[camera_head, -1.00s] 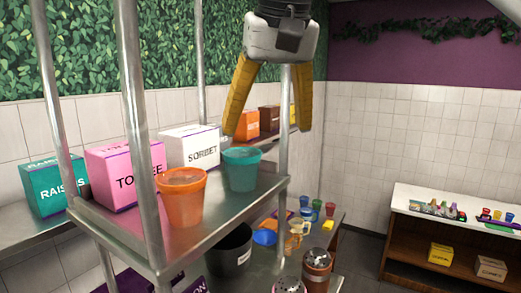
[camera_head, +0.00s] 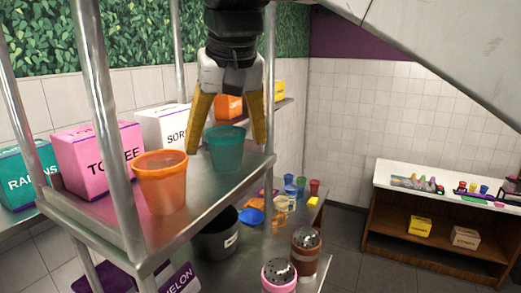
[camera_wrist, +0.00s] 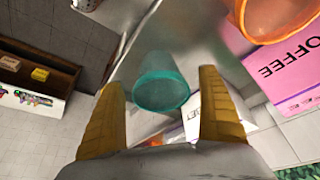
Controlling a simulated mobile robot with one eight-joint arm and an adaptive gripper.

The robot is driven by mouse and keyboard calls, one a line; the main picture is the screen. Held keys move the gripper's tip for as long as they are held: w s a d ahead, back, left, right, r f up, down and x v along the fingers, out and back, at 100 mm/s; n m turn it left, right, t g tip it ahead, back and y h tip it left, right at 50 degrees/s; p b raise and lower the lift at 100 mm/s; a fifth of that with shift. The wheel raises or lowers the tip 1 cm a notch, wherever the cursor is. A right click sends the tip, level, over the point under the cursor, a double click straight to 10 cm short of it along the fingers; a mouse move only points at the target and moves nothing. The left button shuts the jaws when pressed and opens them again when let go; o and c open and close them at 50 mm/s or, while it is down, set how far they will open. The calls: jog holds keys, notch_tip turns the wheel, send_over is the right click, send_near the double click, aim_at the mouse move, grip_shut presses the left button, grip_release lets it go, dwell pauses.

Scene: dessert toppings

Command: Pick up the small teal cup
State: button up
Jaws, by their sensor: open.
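The small teal cup (camera_head: 225,150) stands upright on the upper metal shelf, right of an orange cup. It also shows in the wrist view (camera_wrist: 161,84), between and beyond my two yellow fingers. My gripper (camera_head: 228,149) is open and empty. In the wrist view the cup lies ahead of the fingertips with no visible contact. I cannot tell the exact height gap.
The orange cup (camera_head: 160,182) stands close by on the same shelf (camera_head: 200,192). The TOFFEE box (camera_head: 98,158) and SORBET box (camera_head: 163,128) sit behind. Metal posts (camera_head: 110,130) rise at the shelf's corners. A black bin (camera_head: 217,236) and sprinkle-topped containers (camera_head: 305,250) stand lower down.

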jog(key=shift+w+a+f, duration=0.2)
jog(key=shift+w+f, duration=0.05)
jog(key=shift+w, duration=0.15)
jog(key=shift+s+d+r, duration=0.1)
jog(key=shift+s+d, duration=0.05)
jog(key=shift+s, duration=0.1)
jog(key=c, duration=1)
jog(key=shift+w, duration=0.1)
jog(key=shift+r, duration=0.1)
